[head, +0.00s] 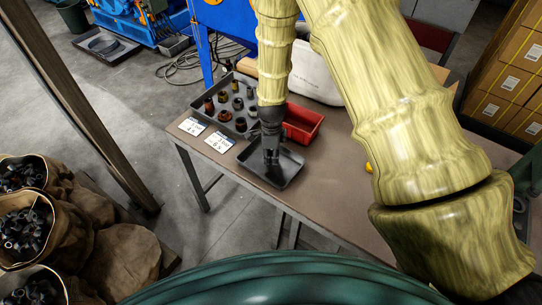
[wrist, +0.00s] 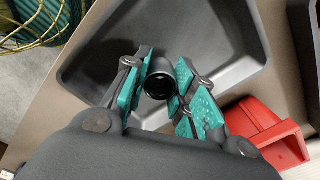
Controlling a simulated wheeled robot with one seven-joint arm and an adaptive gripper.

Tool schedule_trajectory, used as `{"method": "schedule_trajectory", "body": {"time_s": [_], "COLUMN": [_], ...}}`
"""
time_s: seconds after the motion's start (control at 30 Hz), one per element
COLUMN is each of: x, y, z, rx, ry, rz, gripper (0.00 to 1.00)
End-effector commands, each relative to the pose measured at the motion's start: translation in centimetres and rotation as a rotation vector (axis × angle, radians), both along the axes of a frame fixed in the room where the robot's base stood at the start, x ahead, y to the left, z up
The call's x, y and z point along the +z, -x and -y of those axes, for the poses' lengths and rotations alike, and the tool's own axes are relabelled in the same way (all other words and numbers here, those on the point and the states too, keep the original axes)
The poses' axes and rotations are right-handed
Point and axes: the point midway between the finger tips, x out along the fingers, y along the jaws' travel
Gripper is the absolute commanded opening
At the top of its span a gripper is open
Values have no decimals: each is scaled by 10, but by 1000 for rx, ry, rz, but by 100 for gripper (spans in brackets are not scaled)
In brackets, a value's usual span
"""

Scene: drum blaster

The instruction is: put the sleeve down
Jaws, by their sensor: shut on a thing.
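The sleeve (wrist: 160,82) is a dark, hollow cylinder, seen end-on in the wrist view. My gripper (wrist: 162,88) is shut on it, with teal finger pads on both sides. In the head view my gripper (head: 271,158) points down over the dark grey tray (head: 290,178) on the table. The wrist view shows the same tray (wrist: 248,35) behind the sleeve. I cannot tell whether the sleeve touches the tray floor. In the head view the sleeve is too small and dark to make out.
A red bin (head: 303,122) stands just behind the tray; it also shows in the wrist view (wrist: 262,130). Another tray (head: 222,90) holds several sleeves. Two white cards (head: 219,142) lie left of the grey tray. The brown table (head: 330,205) is bare toward the front right.

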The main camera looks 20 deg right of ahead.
Motion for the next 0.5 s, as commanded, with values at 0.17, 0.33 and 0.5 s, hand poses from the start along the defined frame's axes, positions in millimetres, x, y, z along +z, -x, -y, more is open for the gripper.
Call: {"method": "schedule_trajectory", "body": {"time_s": [0.17, 0.33, 0.5], "x": [-13, -17, -18], "y": [0, 0, 0], "z": [0, 0, 0], "rx": [0, 0, 0], "ry": [0, 0, 0], "rz": [-1, 1, 0], "gripper": [0, 0, 0]}}
